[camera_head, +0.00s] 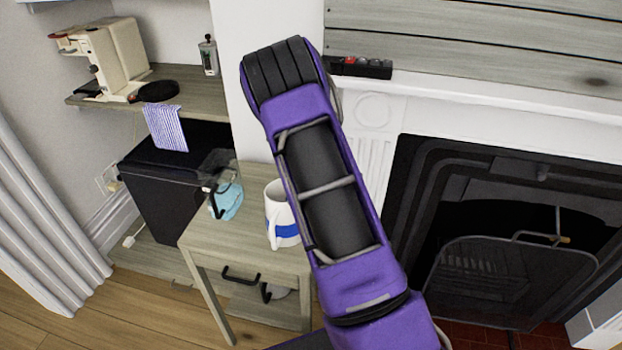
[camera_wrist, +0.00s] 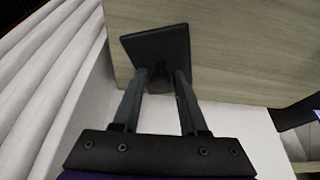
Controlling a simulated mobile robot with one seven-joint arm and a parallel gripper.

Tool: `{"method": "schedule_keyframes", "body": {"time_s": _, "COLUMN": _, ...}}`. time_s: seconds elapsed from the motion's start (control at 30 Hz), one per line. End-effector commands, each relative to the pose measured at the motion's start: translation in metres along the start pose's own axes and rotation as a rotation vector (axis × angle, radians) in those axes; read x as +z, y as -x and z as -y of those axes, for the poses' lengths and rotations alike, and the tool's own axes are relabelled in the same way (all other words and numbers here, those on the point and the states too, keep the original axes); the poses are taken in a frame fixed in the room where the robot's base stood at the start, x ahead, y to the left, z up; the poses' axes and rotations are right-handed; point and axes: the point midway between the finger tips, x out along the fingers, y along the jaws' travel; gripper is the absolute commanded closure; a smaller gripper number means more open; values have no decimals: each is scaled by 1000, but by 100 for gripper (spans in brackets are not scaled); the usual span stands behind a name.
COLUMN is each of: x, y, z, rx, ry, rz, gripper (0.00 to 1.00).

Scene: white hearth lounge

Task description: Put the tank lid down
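The tank lid (camera_wrist: 172,41) is a dark square plate with a small knob, seen in the wrist view. My gripper (camera_wrist: 162,75) has its two fingers on either side of that knob and appears shut on it. Behind the lid is a pale wooden surface (camera_wrist: 235,55). I cannot tell whether the lid touches it. In the head view my purple arm crosses the middle, and I cannot make out the gripper or the lid there.
A small wooden table (camera_head: 238,238) holds a white mug with a blue band (camera_head: 280,205) and a light blue object (camera_head: 227,203). A shelf (camera_head: 200,92) carries a cream machine (camera_head: 122,55). The fireplace (camera_head: 500,220) stands to the right.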

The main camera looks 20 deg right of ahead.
Motion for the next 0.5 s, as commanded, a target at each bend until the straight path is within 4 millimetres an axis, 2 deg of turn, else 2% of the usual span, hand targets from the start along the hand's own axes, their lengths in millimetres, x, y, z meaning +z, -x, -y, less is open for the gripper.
{"method": "schedule_keyframes", "body": {"time_s": 0.03, "x": 0, "y": 0, "z": 0, "rx": 0, "ry": 0, "rz": 0, "gripper": 46}}
{"method": "schedule_keyframes", "body": {"time_s": 0.07, "x": 0, "y": 0, "z": 0, "rx": 0, "ry": 0, "rz": 0, "gripper": 42}}
{"method": "schedule_keyframes", "body": {"time_s": 0.37, "x": 0, "y": 2, "z": 0, "rx": 0, "ry": 0, "rz": 0, "gripper": 42}}
{"method": "schedule_keyframes", "body": {"time_s": 0.5, "x": -2, "y": 13, "z": 0, "rx": -1, "ry": 0, "rz": -1, "gripper": 42}}
